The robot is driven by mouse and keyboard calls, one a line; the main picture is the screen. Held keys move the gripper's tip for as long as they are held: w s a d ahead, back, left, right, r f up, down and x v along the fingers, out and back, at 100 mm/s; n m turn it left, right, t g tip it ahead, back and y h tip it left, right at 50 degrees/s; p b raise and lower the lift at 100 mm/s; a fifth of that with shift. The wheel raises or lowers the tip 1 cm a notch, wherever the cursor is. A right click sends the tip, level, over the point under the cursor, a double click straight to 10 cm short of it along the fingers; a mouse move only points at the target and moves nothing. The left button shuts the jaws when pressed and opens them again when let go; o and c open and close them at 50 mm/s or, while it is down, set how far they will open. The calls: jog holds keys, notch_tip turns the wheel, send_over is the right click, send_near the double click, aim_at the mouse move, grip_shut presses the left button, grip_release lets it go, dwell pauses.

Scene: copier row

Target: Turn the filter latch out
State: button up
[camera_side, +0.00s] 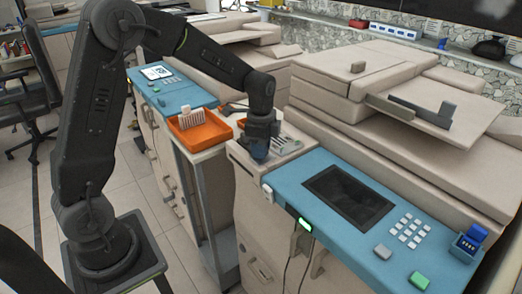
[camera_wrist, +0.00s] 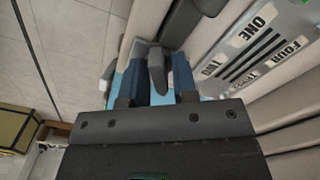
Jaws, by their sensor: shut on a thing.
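My gripper (camera_side: 257,150) points down at the top of the beige copier's left end, beside the blue control panel. In the wrist view, my gripper (camera_wrist: 158,88) has its two dark blue fingers on either side of a small grey lever (camera_wrist: 157,70), which I take to be the filter latch. The fingers are shut on it. A silver plate (camera_wrist: 255,52) lettered ONE, TWO and FOUR, with dark slots, lies to the right of the fingers. In the side view, my fingers and wrist hide the latch, so its angle cannot be told there.
The blue panel (camera_side: 290,195) carries a dark screen (camera_side: 349,197), white keys and a green button (camera_side: 419,281). An orange tray (camera_side: 200,138) stands on a narrow cart left of my gripper. A dark grey rounded part (camera_wrist: 185,20) sits just beyond the fingers. Tiled floor lies left.

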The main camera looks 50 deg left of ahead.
jog(key=shift+r, duration=0.15)
jog(key=n, duration=0.5)
dwell(0.3)
jog(key=n, duration=0.5)
jog(key=shift+w, duration=0.1)
jog(key=o, duration=0.5)
jog(key=shift+r, duration=0.1)
jog(key=shift+r, duration=2.35)
